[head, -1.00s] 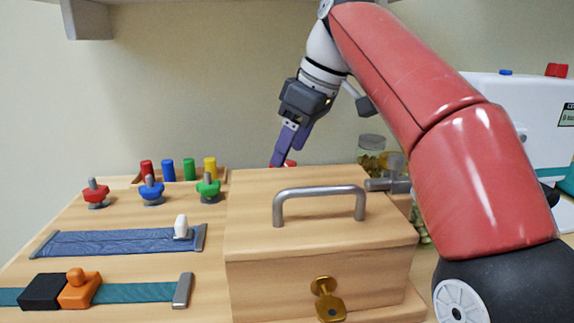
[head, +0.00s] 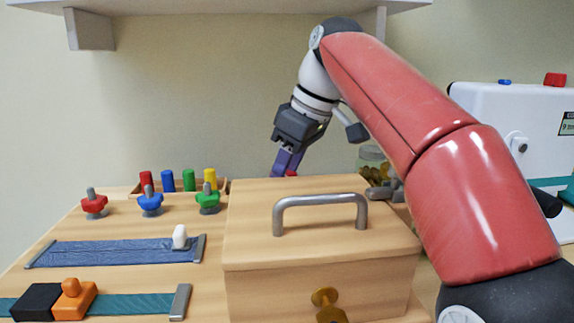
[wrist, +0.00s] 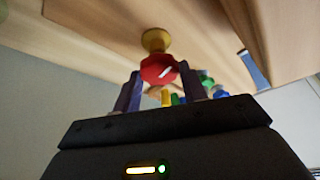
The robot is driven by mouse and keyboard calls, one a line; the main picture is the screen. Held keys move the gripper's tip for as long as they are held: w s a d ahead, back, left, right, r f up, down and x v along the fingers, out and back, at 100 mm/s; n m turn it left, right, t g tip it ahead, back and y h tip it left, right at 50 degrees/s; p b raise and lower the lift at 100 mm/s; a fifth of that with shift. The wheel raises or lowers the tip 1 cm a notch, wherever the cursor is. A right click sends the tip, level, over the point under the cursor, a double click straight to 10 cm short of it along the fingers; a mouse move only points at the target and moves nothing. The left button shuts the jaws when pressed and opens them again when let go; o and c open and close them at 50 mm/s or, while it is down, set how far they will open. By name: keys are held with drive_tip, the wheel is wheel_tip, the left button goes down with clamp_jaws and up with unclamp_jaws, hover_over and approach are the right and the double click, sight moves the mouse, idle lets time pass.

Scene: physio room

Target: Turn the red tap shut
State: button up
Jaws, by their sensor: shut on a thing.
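The red tap is a round red knob (wrist: 158,69) with a white line on its face, on a brass stem (wrist: 156,40) fixed to wood. In the wrist view it sits between the two purple fingers of my gripper (wrist: 160,84), which is shut on it. In the head view my gripper (head: 287,162) points down behind the wooden box. Only a small bit of the red tap (head: 291,173) shows there, beside the fingertips; the box hides the rest.
The wooden box (head: 250,225) with a grey handle (head: 320,200) stands before my gripper. Red, blue and green knobs (head: 150,204), coloured pegs (head: 189,180) and straps lie to the left. A jar (head: 371,160) stands close right; a shelf (head: 250,8) hangs above.

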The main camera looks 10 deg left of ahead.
drive_tip(key=shift+s+r+m+t+p, duration=0.15)
drive_tip(key=shift+m+t+p, duration=0.2)
drive_tip(key=shift+m, duration=0.95)
drive_tip(key=o, duration=1)
drive_tip(key=p+v, duration=0.3)
drive_tip(key=v, duration=0.4)
drive_tip(key=shift+s+r, duration=0.1)
drive_tip(key=shift+r, duration=0.2)
